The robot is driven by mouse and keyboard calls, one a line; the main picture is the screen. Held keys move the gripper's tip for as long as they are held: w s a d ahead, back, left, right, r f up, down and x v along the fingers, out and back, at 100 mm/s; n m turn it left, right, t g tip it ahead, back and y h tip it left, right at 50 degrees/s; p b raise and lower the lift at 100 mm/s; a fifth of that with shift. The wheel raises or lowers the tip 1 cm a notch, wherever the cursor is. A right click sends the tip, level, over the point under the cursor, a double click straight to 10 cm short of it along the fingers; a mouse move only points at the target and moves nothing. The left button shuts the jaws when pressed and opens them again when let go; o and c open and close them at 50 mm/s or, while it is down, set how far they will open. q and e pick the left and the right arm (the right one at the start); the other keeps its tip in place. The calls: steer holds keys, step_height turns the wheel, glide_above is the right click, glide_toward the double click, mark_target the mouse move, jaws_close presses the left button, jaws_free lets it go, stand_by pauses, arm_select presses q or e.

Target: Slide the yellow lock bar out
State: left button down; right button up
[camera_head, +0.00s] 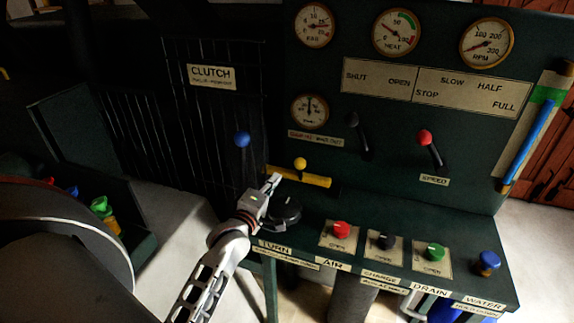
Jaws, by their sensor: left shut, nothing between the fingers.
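The yellow lock bar (318,181) lies level along the foot of the dark green panel, below the black lever. A yellow ball knob (300,164) stands up from its left part. My left gripper (275,181) is shut and empty. Its tips are close to the left end of the bar, just left of the yellow knob; I cannot tell whether they touch it. The wrist is above and left of the black round dial (286,209) marked TURN and hides part of it. My right gripper is not in view.
A blue ball knob (242,139) stands left of the bar near the CLUTCH sign (211,76). A black lever (358,135) and a red-knobbed SPEED lever (429,147) rise behind. Red (340,229), black and green buttons line the front ledge. A bin with coloured items (104,213) is at left.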

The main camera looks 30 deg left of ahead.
arm_select(q)
steer(key=x, duration=1)
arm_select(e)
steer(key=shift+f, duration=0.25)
arm_select(q)
steer(key=shift+w+b, duration=0.15)
steer(key=shift+b, duration=0.15)
